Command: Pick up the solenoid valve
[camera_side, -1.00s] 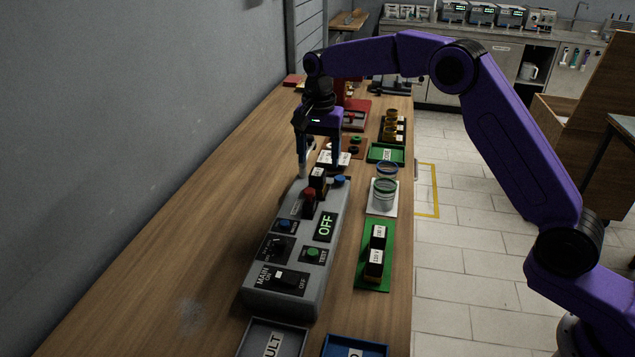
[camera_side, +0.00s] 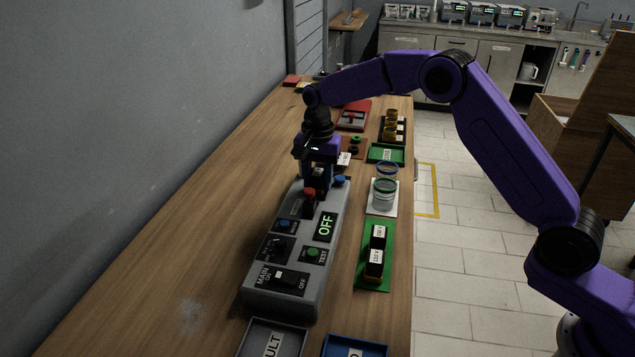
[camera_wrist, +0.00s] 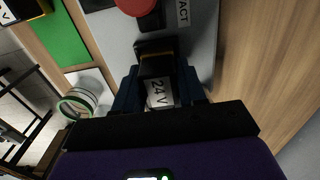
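The solenoid valve (camera_wrist: 156,66) is a small black block with a white "24 V" label and a thin yellow edge. In the wrist view it sits between my two blue fingertips, which press close against its sides. My gripper (camera_wrist: 160,92) looks shut on it. In the side view my gripper (camera_side: 319,183) points down at the far end of the grey control box (camera_side: 262,297), behind the red button (camera_side: 309,193). My fingers mostly hide the valve there. I see no clear gap between the valve and the box.
The box has an "OFF" display (camera_side: 325,227) and several switches. Grey (camera_side: 272,339) and blue (camera_side: 354,346) trays are in front. The table's left is clear.

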